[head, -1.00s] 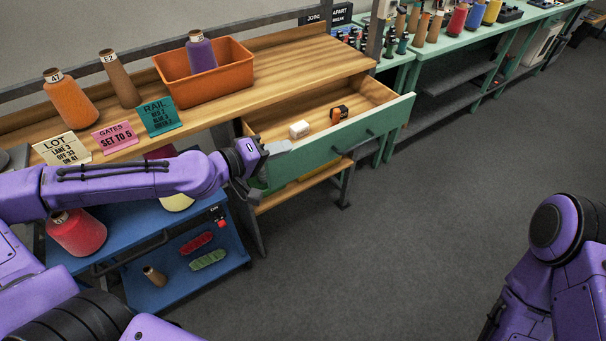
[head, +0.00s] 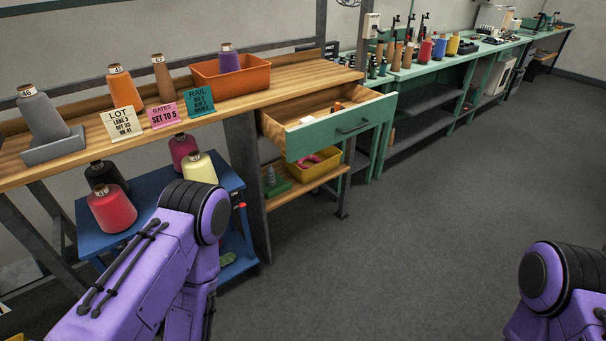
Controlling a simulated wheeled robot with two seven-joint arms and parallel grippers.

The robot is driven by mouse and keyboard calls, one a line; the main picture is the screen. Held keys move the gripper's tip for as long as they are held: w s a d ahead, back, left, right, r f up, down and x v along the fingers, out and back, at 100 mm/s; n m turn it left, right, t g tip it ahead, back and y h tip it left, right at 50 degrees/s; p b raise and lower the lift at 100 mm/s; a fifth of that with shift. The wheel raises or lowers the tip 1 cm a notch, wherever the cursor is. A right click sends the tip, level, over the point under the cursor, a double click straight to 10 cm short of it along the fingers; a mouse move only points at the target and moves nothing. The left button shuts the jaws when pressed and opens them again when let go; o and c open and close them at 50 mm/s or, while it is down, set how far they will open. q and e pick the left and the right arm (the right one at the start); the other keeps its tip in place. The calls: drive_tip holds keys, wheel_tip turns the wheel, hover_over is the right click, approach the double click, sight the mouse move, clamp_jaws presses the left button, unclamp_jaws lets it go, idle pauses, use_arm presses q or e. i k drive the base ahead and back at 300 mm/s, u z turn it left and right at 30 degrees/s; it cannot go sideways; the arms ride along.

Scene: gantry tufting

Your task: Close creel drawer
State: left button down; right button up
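The creel drawer (head: 335,129) has a green front with a dark handle (head: 352,127) and stands pulled out from under the wooden bench top (head: 290,80). A small white item (head: 307,120) and a small orange and dark item (head: 338,107) are inside it. My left arm is bent low in front of the blue cart, away from the drawer; its gripper is out of view. My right arm is at the lower right edge, and its gripper is also out of view.
The blue cart (head: 88,236) with several cones stands left of the drawer. Below the drawer, a shelf (head: 281,200) holds a yellow bin (head: 325,160). An orange bin (head: 240,83) and cards stand on the bench. Green benches (head: 430,137) run along the right; the grey floor is open.

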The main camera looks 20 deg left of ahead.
sight(365, 109)
drive_tip(key=z, duration=0.75)
drive_tip(key=i, duration=0.95)
drive_tip(key=u, duration=0.45)
